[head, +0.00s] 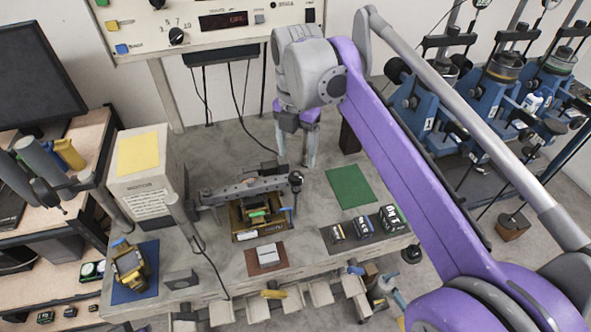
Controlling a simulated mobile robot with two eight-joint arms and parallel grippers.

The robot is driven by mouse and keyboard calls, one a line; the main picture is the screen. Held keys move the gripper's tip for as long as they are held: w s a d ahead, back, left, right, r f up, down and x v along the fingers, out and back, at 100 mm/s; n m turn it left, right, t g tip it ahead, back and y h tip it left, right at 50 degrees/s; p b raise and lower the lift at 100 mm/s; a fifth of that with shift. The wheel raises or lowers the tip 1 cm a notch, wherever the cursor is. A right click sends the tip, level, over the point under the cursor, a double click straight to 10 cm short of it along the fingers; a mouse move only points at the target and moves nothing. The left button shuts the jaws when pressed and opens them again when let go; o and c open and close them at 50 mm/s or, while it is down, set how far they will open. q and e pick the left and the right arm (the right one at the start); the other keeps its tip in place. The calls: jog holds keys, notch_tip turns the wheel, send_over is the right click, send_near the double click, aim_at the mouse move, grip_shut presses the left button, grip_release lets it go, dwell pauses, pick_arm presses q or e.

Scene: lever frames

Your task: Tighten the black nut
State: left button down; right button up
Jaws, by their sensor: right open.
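A lever frame stands on the grey bench, with a long grey lever (243,189) across it and a brass-coloured lower part (247,218). A dark round piece (295,178) sits at the lever's right end; it looks like the black nut, but it is too small to be sure. My right gripper (296,160) points down just behind and above that piece. Its two fingers are apart with nothing between them, and I cannot tell whether they touch anything. My left gripper is not in view.
A beige box (146,175) with a yellow top stands left of the frame. A green mat (349,187) lies to the right, and a dark strip with several small black items (364,228) lies at front right. A blue mat (122,292) is at front left.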

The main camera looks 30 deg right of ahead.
aim_at(296, 174)
notch_tip(296, 174, down, 7)
jog(key=shift+w+r, duration=0.1)
jog(key=shift+r, duration=0.05)
grip_shut()
dwell(0.5)
